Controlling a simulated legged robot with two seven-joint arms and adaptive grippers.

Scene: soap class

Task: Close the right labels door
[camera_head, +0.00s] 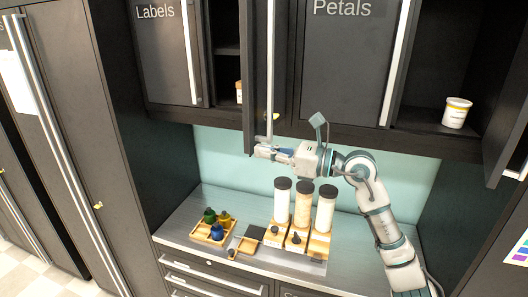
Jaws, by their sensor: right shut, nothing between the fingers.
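The Labels cabinet hangs at the upper left, and its left door (160,50) carries the word "Labels". The right labels door (257,70) stands open, swung out toward me and seen nearly edge-on. Its long pale handle (270,65) runs down its face. Dark shelves show in the gap between the two doors. My right gripper (264,151) is shut and empty at the lower end of this door, close to the handle's bottom. I cannot tell whether it touches the door. My left gripper is out of view.
The Petals door (342,60) is beside it; an open compartment at right holds a white jar (456,112). On the counter below stand three tall dispensers (303,205) with black lids and a wooden tray (197,236) of small bottles. A tall cabinet (60,130) fills the left.

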